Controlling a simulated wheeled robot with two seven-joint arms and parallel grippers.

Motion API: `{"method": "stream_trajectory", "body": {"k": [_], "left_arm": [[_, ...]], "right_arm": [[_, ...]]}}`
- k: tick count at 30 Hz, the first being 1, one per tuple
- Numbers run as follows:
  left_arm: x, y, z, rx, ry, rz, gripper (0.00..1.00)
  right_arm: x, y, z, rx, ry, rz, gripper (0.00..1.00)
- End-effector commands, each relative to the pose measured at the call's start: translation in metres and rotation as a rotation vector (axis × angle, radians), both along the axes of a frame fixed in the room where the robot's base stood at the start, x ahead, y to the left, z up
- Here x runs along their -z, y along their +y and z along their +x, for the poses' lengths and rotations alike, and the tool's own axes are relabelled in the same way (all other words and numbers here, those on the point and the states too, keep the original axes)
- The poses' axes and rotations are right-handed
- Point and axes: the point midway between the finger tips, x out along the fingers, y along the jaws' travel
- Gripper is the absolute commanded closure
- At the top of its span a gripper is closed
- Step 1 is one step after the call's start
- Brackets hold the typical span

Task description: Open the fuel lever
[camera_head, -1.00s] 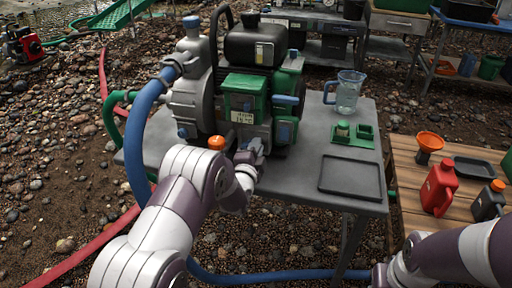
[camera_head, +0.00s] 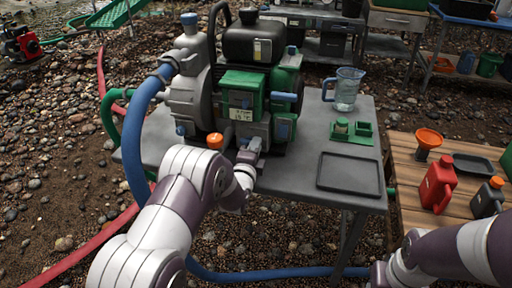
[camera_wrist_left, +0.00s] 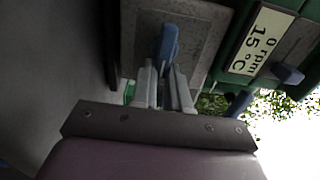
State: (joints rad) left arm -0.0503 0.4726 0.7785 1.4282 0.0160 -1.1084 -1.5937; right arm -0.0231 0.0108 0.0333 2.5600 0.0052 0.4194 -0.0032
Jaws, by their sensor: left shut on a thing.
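The engine pump (camera_head: 245,85) stands on the grey table (camera_head: 290,180), with a green box and a small display on its front. In the left wrist view a blue lever (camera_wrist_left: 169,42), which looks like the fuel lever, sticks out from a grey plate on the engine. My left gripper (camera_wrist_left: 167,75) is shut on its near end, with a finger on each side. In the head view my left gripper (camera_head: 252,150) is at the engine's lower front, and the lever is hard to make out there. My right arm enters at the lower right; its fingers are out of view.
An orange cap (camera_head: 215,141) is close to my left wrist. A jug (camera_head: 345,88), a green holder (camera_head: 350,132) and a black tray (camera_head: 349,173) are on the table's right. A red can (camera_head: 438,183) and orange funnel (camera_head: 428,139) stand on the wooden bench.

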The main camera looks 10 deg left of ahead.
Motion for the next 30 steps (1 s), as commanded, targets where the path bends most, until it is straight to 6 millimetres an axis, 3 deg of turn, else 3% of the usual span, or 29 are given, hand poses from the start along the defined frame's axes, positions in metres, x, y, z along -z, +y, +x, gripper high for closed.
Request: {"method": "stream_trajectory", "body": {"k": [3,4,6,17,30], "left_arm": [[0.007,0.005,-0.002,-0.012,0.017,-0.001,1.0],[0.007,0.005,-0.002,-0.012,0.016,-0.001,0.79],[0.007,0.005,-0.002,-0.012,0.015,-0.001,0.57],[0.0,0.002,-0.007,-0.005,0.005,-0.001,0.57],[0.0,0.008,-0.112,-0.009,0.01,-0.002,0.57]], "right_arm": [[0.0,0.0,0.0,0.0,0.0,0.0,0.57],[0.0,0.0,0.0,0.0,0.0,0.0,0.57],[0.0,0.0,0.0,0.0,0.0,0.0,0.57],[-0.003,0.0,0.0,0.0,0.0,0.0,0.57],[-0.031,0.0,0.0,0.0,0.0,0.0,0.57]]}}
